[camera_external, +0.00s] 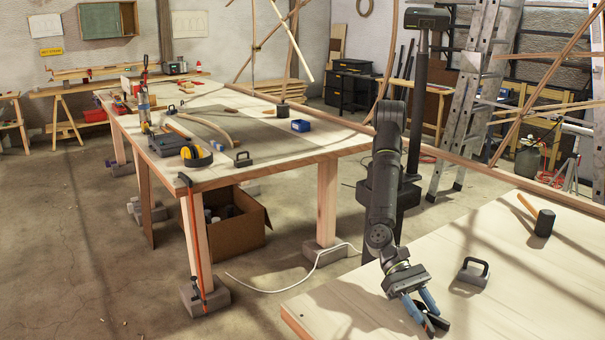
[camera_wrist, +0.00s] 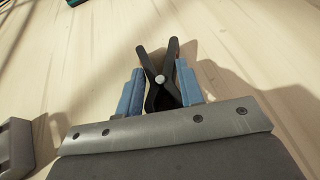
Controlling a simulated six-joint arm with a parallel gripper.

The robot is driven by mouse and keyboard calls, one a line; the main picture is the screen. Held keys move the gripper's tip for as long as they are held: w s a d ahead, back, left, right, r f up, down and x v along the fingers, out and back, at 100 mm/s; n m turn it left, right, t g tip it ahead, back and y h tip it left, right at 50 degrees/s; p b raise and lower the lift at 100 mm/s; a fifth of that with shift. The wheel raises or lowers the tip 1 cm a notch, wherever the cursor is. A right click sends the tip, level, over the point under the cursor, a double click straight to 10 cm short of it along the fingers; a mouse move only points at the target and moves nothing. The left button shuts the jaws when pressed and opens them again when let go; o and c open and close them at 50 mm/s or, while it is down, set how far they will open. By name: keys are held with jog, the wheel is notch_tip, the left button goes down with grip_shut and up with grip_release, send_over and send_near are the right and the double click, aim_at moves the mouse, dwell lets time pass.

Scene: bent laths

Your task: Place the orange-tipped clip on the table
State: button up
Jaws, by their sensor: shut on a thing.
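A black spring clip (camera_wrist: 161,72) with a pale pivot is held between the blue fingers of my gripper (camera_wrist: 160,92) in the wrist view. Its two dark arms point away from the gripper and cross at the pivot. I cannot tell whether the clip touches the table top.
A grey block with a black handle (camera_external: 474,271) stands right of my gripper on the same table. A mallet (camera_external: 540,217) lies farther back. The table top between them is clear. A long workbench (camera_external: 290,150) with tools stands at the left.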

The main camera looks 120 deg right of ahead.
jog(key=o, duration=1.1)
jog(key=shift+d+r, duration=0.15)
jog(key=shift+d, duration=0.05)
jog(key=v, duration=1.1)
jog(key=shift+s+d, duration=0.1)
jog(key=shift+d, duration=0.2)
jog(key=shift+a, duration=0.1)
jog(key=x, duration=1.2)
notch_tip(320, 180, up, 3)
jog(key=shift+r, duration=0.3)
